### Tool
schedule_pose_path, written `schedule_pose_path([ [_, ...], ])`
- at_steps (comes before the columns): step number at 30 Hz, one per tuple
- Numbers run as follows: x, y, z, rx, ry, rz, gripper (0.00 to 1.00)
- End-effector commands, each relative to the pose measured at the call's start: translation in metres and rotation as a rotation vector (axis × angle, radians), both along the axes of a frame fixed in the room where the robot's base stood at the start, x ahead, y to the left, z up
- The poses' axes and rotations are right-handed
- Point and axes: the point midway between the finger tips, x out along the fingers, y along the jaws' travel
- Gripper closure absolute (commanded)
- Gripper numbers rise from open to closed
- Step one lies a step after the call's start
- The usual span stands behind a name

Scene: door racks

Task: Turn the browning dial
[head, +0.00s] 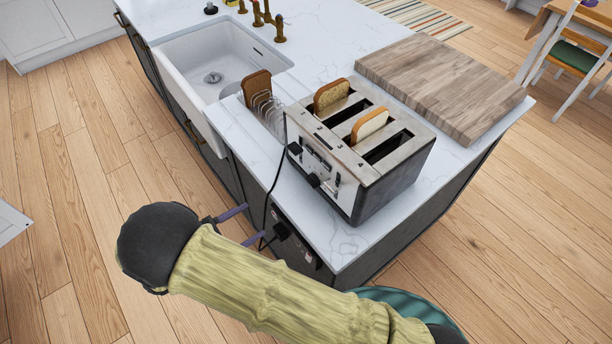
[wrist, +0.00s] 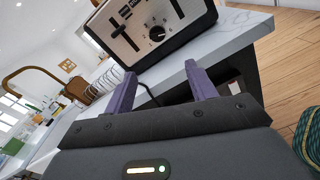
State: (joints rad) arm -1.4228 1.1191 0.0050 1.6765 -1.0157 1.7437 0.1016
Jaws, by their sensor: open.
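A four-slot toaster (head: 398,182) with a steel top stands on the white counter, with two bread slices in its slots. Its front panel (wrist: 128,48) shows in the wrist view with dark lever slots, and the round black browning dial (wrist: 157,33) sits low on it. My gripper (head: 256,221) is open and empty, off the counter edge and below the toaster's front. In the wrist view its purple fingers (wrist: 160,68) are spread apart, with the dial beyond and above the gap, not touched.
A wire toast rack (head: 265,108) holding one brown slice (head: 257,84) stands left of the toaster. A wooden board (head: 440,80) lies behind it and a white sink (head: 205,65) is at upper left. A black cord (head: 268,195) hangs over the counter edge near my gripper to a socket.

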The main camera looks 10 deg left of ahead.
Motion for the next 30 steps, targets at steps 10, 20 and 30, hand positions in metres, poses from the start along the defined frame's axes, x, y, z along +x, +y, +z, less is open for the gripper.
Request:
schedule_pose_path([
  [10, -0.002, 0.004, 0.000, -0.012, -0.015, 0.016, 0.44],
  [20, 0.017, -0.013, 0.002, -0.013, -0.015, 0.013, 0.44],
  [30, 0.062, -0.052, 0.003, -0.014, -0.014, 0.014, 0.44],
])
